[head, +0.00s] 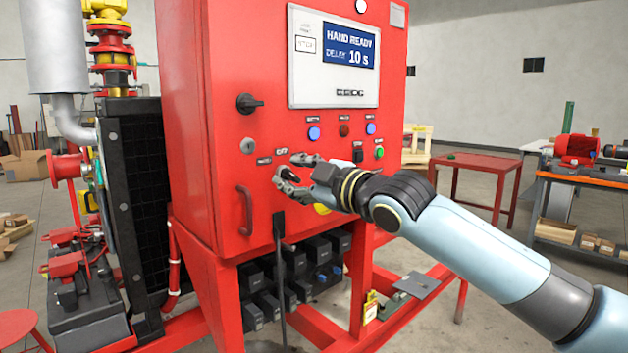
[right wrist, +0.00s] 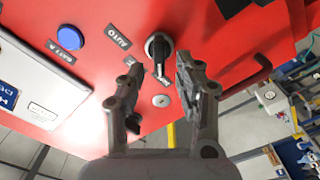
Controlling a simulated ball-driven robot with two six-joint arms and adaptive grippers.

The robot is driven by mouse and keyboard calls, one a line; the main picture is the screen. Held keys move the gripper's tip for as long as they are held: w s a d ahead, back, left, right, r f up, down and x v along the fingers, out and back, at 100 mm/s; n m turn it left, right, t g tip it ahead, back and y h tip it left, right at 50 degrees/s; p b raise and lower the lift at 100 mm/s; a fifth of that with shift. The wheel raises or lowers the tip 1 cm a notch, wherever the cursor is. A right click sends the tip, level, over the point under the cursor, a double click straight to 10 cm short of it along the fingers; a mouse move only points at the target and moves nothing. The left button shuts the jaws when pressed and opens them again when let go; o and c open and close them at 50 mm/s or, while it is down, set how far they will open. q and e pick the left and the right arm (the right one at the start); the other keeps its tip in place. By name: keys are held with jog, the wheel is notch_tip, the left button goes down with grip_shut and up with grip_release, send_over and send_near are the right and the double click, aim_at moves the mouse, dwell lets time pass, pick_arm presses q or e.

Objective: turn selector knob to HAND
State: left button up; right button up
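The selector knob (right wrist: 158,46) is black with a pale rim on the red panel in the right wrist view. Labels surround it; one reads AUTO (right wrist: 117,36), the others are too small or blurred to read. Its bar points down in that picture, toward a label (right wrist: 163,79). My right gripper (right wrist: 160,88) is open, its fingers on either side of the line to the knob, apparently short of it and holding nothing. My left gripper is not in view.
The cabinet screen (head: 351,48) reads HAND READY, DELAY 10 s. A black rotary handle (head: 248,103), key lock (head: 247,146), blue button (head: 314,133) and red pull handle (head: 245,210) are nearby. A red table (head: 470,162) stands behind right.

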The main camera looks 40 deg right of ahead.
jog(key=s, duration=1.1)
jog(key=shift+s+d, duration=0.15)
jog(key=shift+d, duration=0.25)
